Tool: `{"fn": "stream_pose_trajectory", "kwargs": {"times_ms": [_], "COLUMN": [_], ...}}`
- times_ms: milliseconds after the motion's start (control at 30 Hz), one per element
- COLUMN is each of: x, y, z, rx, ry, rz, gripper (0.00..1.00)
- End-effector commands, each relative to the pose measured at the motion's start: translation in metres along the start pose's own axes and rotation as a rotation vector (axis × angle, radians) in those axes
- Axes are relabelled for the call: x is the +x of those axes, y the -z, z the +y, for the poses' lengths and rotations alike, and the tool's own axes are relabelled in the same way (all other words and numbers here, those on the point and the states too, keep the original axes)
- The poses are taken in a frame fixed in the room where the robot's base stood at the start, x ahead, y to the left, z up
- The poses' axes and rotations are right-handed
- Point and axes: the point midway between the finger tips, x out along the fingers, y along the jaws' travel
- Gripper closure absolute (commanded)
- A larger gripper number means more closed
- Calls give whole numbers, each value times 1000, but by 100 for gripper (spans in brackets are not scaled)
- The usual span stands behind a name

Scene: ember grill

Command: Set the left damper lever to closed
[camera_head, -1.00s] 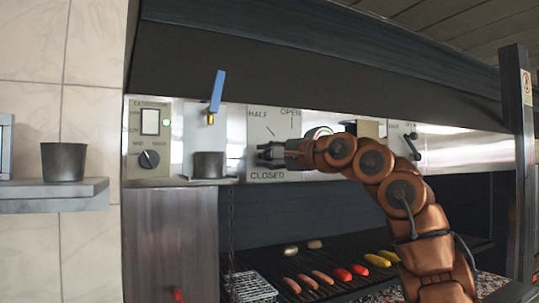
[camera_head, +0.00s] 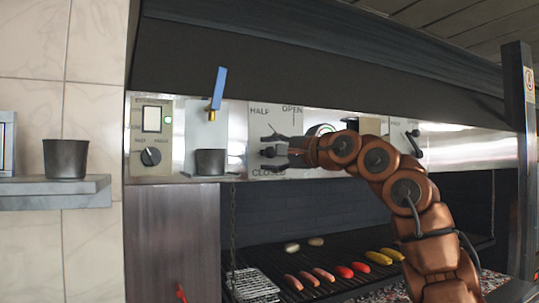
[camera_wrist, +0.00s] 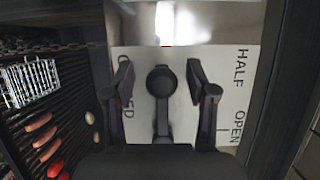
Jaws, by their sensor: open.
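The left damper plate (camera_head: 258,127) is a pale panel marked HALF at upper left, OPEN at upper right and CLOSED at the bottom. Its dark lever has a round knob (camera_wrist: 160,80), which also shows in the head view (camera_head: 268,152). The lever points left in the head view, between HALF and CLOSED. My gripper (camera_wrist: 163,82) is open at the plate, also seen in the head view (camera_head: 274,150). One finger is on each side of the knob, with visible gaps. The lever's pivot end is partly hidden by my gripper.
A second damper lever (camera_head: 413,143) is further right. A blue-handled valve (camera_head: 218,90) and a control box (camera_head: 151,135) are to the left. Below is the grill with sausages (camera_head: 310,277) and a wire basket (camera_head: 253,287). A dark hood overhangs above.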

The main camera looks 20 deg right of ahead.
Motion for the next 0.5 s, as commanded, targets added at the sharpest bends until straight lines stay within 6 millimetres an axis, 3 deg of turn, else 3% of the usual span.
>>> {"fn": "stream_pose_trajectory", "kwargs": {"times_ms": [500], "x": [-66], "y": [0], "z": [0], "rx": [-2], "ry": [1], "rz": [1], "gripper": [43]}}
